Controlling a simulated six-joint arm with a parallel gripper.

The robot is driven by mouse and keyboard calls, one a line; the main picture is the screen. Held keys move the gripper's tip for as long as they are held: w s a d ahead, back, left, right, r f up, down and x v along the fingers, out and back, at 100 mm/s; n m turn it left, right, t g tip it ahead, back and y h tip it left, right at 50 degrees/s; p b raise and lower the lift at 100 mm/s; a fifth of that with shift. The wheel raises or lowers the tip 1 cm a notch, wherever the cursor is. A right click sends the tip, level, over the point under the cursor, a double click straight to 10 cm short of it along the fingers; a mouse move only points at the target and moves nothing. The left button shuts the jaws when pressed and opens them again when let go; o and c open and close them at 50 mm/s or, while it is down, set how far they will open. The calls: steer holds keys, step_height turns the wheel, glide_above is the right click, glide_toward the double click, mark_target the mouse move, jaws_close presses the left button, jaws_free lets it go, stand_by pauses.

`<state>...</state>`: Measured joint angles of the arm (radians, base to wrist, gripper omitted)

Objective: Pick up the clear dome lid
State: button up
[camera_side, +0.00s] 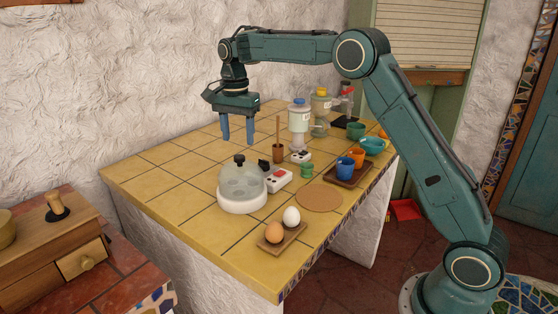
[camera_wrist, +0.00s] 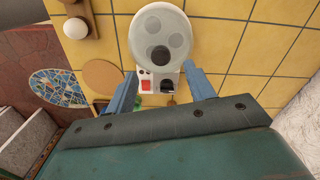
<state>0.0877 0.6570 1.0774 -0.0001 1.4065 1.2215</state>
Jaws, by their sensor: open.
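The clear dome lid (camera_side: 240,178) with a dark knob sits over a round white base (camera_side: 242,203) on the yellow tiled counter, in the side view. In the wrist view the lid (camera_wrist: 160,38) shows from above near the top middle. My gripper (camera_side: 238,140) is open and empty, above the counter and farther back than the lid, not touching it. Its blue fingers show spread apart in the wrist view (camera_wrist: 160,92). The inside of the dome is hard to make out.
A white device with a red switch (camera_side: 281,178) stands close beside the lid's base. A wooden tray with two eggs (camera_side: 283,242) lies in front. A round cork mat (camera_side: 319,197), cups on a tray (camera_side: 349,173) and bottles (camera_side: 299,118) are to the right. The counter's left side is clear.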

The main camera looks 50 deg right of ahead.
mark_target(239, 156)
steer(key=shift+f, duration=0.2)
steer(key=shift+f, duration=2.55)
jaws_close()
